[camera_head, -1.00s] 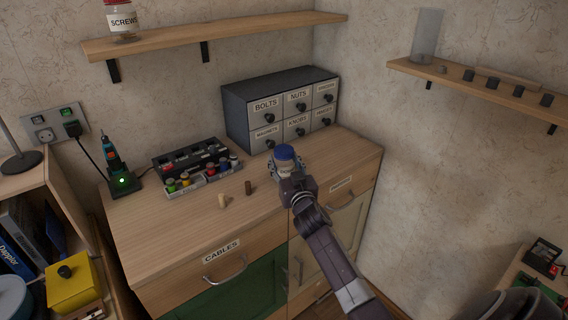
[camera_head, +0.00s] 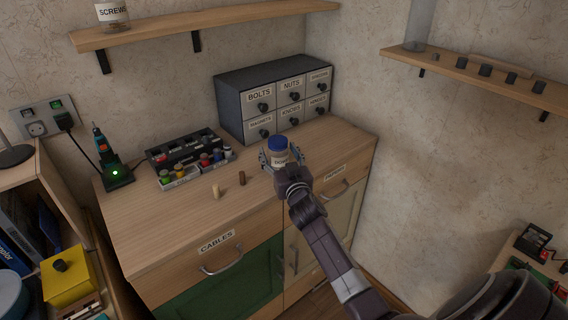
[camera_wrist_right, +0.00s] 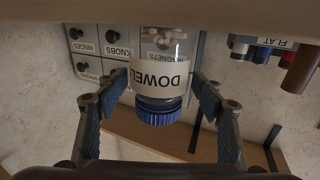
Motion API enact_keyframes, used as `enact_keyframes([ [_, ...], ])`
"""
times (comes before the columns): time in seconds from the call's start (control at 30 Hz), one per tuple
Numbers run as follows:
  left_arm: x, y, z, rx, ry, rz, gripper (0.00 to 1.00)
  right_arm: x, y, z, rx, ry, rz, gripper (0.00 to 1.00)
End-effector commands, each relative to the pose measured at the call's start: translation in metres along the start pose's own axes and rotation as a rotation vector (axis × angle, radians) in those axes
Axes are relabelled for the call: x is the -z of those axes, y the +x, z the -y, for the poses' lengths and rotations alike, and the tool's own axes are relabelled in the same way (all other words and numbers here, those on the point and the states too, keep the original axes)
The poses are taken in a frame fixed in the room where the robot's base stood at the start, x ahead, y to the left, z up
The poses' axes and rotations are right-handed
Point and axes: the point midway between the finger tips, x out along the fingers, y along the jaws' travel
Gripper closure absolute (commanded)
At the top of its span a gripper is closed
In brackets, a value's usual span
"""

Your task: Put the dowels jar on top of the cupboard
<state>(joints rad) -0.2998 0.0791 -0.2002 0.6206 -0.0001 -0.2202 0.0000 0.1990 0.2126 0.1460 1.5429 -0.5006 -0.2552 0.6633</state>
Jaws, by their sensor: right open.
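The dowels jar (camera_head: 279,154) is clear with a blue lid and a pale label. In the head view it is upright at the right part of the cupboard (camera_head: 165,225) top, in front of the small drawer cabinet. The right wrist view shows the jar (camera_wrist_right: 160,80) upside down, with "DOWEL" readable and pale dowels inside. My right gripper (camera_head: 279,163) is open, with a finger on either side of the jar. In the wrist view the right gripper (camera_wrist_right: 165,95) has a gap on the left; contact on the right is unclear. My left gripper is out of view.
A labelled drawer cabinet (camera_head: 275,98) stands behind the jar. Two loose pegs, one pale (camera_head: 216,192) and one brown (camera_head: 242,178), stand left of it. An organizer (camera_head: 187,155) with small bottles is further left. A shelf (camera_head: 210,22) hangs above. The cupboard's front left top is clear.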

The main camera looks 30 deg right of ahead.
Motion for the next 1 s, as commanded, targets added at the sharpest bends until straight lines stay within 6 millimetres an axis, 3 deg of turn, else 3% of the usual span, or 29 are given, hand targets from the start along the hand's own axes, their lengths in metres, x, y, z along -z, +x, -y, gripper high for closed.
enact_keyframes([
  [0.4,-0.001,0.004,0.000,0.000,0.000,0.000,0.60,-0.003,-0.076,0.000,0.001,0.002,0.003,0.38],
  [0.6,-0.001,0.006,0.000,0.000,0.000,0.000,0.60,-0.002,-0.104,0.000,-0.001,0.002,0.002,0.38],
  [1.0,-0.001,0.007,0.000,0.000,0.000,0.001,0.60,-0.001,-0.114,0.000,-0.001,0.000,0.002,0.38],
])
